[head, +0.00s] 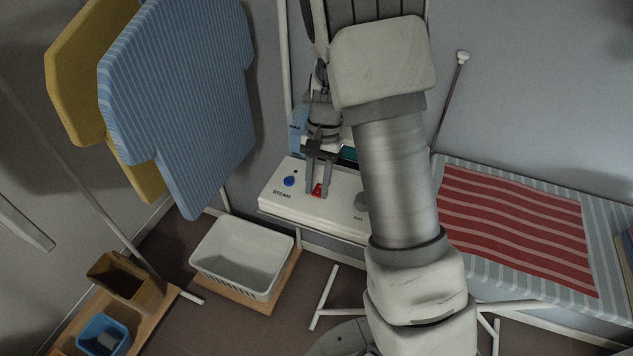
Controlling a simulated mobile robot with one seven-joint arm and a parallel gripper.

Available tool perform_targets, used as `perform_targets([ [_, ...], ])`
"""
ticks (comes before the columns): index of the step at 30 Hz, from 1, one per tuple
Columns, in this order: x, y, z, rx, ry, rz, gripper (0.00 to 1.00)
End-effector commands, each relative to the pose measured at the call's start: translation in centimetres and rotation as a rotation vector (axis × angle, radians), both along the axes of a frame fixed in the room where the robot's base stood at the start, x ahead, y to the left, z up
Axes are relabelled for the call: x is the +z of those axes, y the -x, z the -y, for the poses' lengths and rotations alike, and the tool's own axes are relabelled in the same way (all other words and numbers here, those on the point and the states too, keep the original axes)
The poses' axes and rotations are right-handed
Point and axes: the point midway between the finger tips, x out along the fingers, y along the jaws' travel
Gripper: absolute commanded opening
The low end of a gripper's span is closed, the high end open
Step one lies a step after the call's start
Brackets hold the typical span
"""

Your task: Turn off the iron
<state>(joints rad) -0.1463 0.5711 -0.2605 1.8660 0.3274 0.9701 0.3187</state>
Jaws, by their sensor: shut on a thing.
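A white steam unit (283,208) stands below my gripper in the head view. Its top has a blue knob (289,181) marked STEAM, a red switch (317,191) and a grey knob (361,200) at the right. My gripper (318,190) points down with its two fingers on either side of the red switch, shut on it. A blue part (297,132), perhaps of the iron, shows behind my gripper. My arm hides much of the unit's right side and what lies behind it.
A board with a red-striped cloth (515,225) is at the right. Blue (185,90) and yellow (72,85) shirts hang at the left.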

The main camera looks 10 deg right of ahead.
Motion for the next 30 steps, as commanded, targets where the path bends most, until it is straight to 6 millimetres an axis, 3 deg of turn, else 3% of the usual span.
perform_targets([
  [9, 0.0, -0.1, 0.0, 0.0, -0.004, -0.004, 0.0],
  [10, 0.0, -0.1, 0.0, 0.0, -0.004, -0.004, 0.38],
  [14, 0.0, -0.1, 0.0, 0.0, -0.004, -0.003, 0.61],
  [24, 0.2, -0.1, 0.0, 0.0, -0.003, -0.003, 0.62],
  [30, 2.8, -0.7, 0.5, 0.001, -0.004, 0.003, 0.62],
])
